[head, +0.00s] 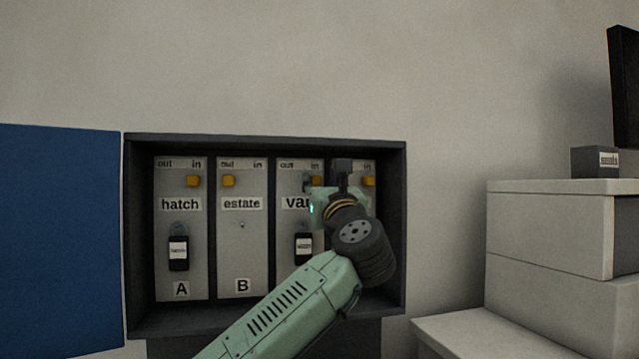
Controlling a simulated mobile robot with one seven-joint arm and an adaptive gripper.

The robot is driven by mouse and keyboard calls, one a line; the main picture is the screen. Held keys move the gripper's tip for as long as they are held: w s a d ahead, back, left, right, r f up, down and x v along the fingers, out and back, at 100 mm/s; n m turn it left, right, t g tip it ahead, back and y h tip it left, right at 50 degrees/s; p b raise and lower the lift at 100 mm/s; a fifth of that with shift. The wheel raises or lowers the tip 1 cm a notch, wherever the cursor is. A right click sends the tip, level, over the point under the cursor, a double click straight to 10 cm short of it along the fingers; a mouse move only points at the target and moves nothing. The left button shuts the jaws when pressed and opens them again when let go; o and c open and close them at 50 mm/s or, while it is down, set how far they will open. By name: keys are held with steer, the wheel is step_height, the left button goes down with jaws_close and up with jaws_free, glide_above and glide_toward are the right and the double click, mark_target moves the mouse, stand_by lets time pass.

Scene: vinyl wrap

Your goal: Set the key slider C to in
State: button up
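The key cabinet (265,138) has side-by-side grey panels. The third panel (286,257), labelled "van", is partly behind my arm; its bottom letter is hidden, but it follows A and B. Its yellow slider (316,180) shows at the right, under the "in" mark, partly covered by my gripper. A black key fob (303,247) hangs below the label. My gripper (341,168) is in front of the third and fourth panels, beside this slider. A dark part of it shows near the slider's left side. Contact and finger opening cannot be made out.
Panel A's slider (193,181) is at "in" and panel B's (228,181) is at "out". Another yellow slider (369,182) shows right of my gripper. The blue door (60,240) stands open at left. White stepped blocks (550,235) stand at right.

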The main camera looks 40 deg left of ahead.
steer(key=shift+s, duration=0.15)
steer(key=v, duration=1.2)
stand_by(0.4)
